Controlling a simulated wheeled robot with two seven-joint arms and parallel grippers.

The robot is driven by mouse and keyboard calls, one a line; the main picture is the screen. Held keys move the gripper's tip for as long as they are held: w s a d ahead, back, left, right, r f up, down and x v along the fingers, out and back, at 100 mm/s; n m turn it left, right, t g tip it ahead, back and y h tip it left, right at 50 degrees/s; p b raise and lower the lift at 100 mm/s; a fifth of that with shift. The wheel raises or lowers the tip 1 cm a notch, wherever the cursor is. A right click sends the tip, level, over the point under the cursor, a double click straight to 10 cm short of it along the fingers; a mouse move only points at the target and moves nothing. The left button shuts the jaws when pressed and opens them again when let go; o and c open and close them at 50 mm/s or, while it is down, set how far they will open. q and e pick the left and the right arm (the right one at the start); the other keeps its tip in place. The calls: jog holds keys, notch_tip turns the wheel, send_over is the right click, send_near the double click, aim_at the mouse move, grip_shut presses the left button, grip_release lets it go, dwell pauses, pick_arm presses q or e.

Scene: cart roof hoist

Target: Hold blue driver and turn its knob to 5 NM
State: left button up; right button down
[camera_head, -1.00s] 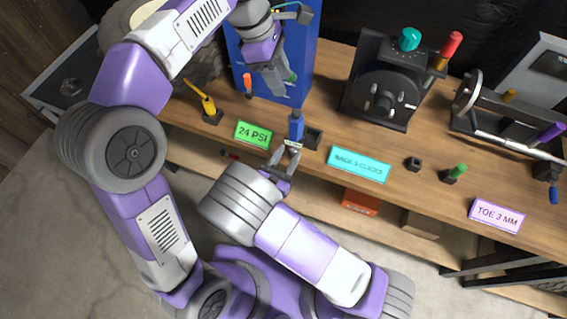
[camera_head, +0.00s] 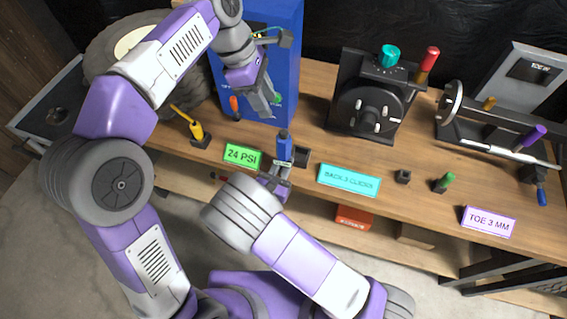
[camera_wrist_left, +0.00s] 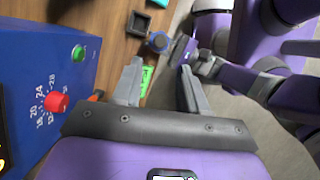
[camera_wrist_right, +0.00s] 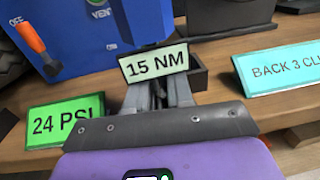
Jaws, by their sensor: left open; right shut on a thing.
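The blue driver (camera_head: 284,148) stands upright at the front of the bench, clasped in my right gripper (camera_head: 276,176). The driver's round blue top (camera_wrist_left: 158,42) shows in the left wrist view, beyond my open left fingers (camera_wrist_left: 162,82). My left gripper (camera_head: 269,103) hangs empty above and slightly left of the driver, in front of the blue cabinet. No 5 NM mark is readable.
The blue cabinet (camera_head: 262,55) with a red knob (camera_wrist_left: 57,102) stands close behind the left gripper. A green "24 PSI" sign (camera_head: 242,156), a small black holder (camera_head: 301,156) and a teal "BACK 3 CLICKS" sign (camera_head: 348,180) flank the driver. The yellow-handled tool (camera_head: 196,129) stands further left.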

aim_at(284, 132)
pick_arm(q)
jog(key=shift+o, duration=1.3)
jog(key=shift+m, duration=0.3)
jog(key=d+m+y, duration=0.1)
jog(key=m, duration=0.6)
jog(key=s+d+f+m+t+y, duration=0.1)
jog(key=m, duration=0.7)
jog(key=d+m+y, duration=0.1)
jog(key=m, duration=0.7)
jog(key=shift+s+d+f+t, duration=0.1)
jog(key=shift+s+f+t, duration=0.05)
jog(key=shift+s+t, duration=0.15)
jog(key=shift+f+m, duration=0.3)
jog(key=shift+m, duration=0.1)
jog(key=shift+w+d+f, duration=0.1)
jog(key=shift+f, duration=1.15)
jog(key=shift+w+d+f, duration=0.15)
jog(key=shift+f, duration=1.05)
jog(key=shift+w+d+f, duration=0.1)
jog(key=shift+f, duration=1.15)
jog(key=shift+r, duration=0.15)
